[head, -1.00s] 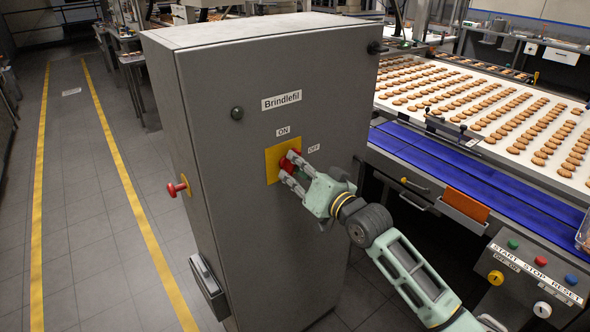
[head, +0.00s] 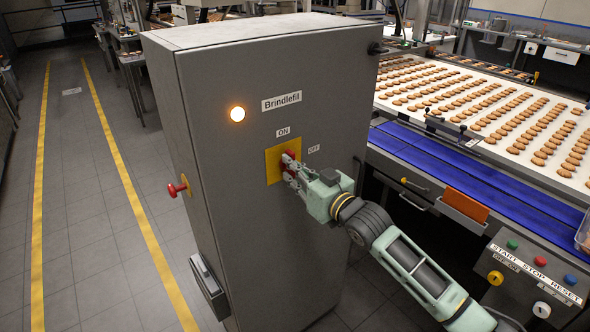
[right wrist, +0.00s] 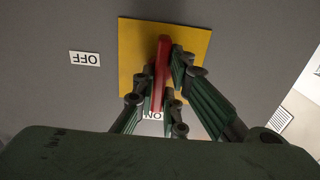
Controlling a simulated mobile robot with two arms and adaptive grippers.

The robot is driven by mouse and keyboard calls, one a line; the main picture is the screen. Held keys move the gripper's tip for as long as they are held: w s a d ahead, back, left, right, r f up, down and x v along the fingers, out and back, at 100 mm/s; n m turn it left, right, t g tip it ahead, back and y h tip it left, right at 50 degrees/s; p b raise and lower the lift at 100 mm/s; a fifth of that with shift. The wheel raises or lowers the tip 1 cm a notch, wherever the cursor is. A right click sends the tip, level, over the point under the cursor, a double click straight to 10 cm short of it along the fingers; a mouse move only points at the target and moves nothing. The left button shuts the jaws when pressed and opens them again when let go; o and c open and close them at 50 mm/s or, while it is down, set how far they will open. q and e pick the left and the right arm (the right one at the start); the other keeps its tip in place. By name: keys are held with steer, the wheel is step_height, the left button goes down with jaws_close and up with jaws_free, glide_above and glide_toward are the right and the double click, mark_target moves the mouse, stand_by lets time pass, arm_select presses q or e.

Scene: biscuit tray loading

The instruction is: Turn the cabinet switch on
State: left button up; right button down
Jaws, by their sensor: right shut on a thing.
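The grey cabinet (head: 260,240) stands in the middle of the head view, with a Brindlefil label on its front. Its red switch handle (right wrist: 163,65) sits on a yellow plate (head: 271,168). A round lamp (head: 238,114) on the cabinet front glows orange-white. My left gripper is not in view.
A red knob (head: 177,188) sticks out of the cabinet's left side. To the right are a conveyor with rows of biscuits (head: 480,105), a blue belt (head: 440,160) and a button box (head: 535,270).

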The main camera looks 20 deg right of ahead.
stand_by(0.3)
steer(key=c, duration=1.8)
jaws_free()
steer(key=v, duration=1.2)
